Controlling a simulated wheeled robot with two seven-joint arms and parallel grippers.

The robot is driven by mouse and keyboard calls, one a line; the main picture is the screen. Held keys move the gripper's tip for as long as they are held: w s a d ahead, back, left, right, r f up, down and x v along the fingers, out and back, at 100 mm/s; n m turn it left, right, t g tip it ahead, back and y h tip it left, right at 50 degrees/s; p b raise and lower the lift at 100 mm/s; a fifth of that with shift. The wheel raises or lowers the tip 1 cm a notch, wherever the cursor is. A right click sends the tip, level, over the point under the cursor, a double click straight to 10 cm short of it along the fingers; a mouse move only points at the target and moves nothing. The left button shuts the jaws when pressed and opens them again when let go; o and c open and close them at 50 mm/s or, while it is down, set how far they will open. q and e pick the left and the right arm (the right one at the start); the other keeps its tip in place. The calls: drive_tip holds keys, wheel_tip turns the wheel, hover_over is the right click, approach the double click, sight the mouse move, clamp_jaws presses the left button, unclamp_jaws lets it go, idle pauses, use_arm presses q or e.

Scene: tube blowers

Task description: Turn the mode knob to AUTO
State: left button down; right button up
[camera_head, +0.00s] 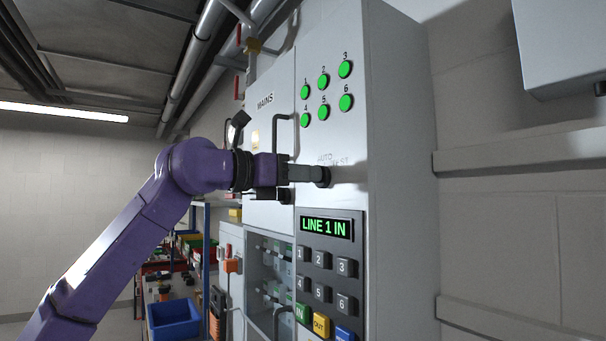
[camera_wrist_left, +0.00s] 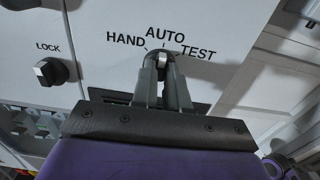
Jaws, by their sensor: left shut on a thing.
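The mode knob (camera_wrist_left: 162,60) is a dark round knob with a light mark, on a pale cabinet front. In the left wrist view the words HAND, AUTO and TEST are printed around it. The light mark looks to face AUTO, though the fingers cover much of the knob. My left gripper (camera_wrist_left: 163,82) is shut on the knob, one grey finger on each side. In the head view the left gripper (camera_head: 318,174) reaches the knob (camera_head: 326,177) from the left, under the faint printed labels. My right gripper is not in view.
A LOCK knob (camera_wrist_left: 50,72) sits left of the mode knob. Green numbered lamps (camera_head: 323,82) are above it. A keypad with a LINE 1 IN display (camera_head: 326,227) is below. A MAINS door (camera_head: 268,100) with a handle is at left. A blue bin (camera_head: 174,319) stands lower left.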

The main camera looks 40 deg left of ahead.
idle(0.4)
use_arm(q)
drive_tip(key=c, duration=1.1)
unclamp_jaws()
drive_tip(key=shift+c, duration=0.2)
drive_tip(key=b+v, duration=0.3)
drive_tip(key=v, duration=0.7)
drive_tip(key=shift+s, duration=0.15)
drive_tip(key=shift+a+f, duration=0.15)
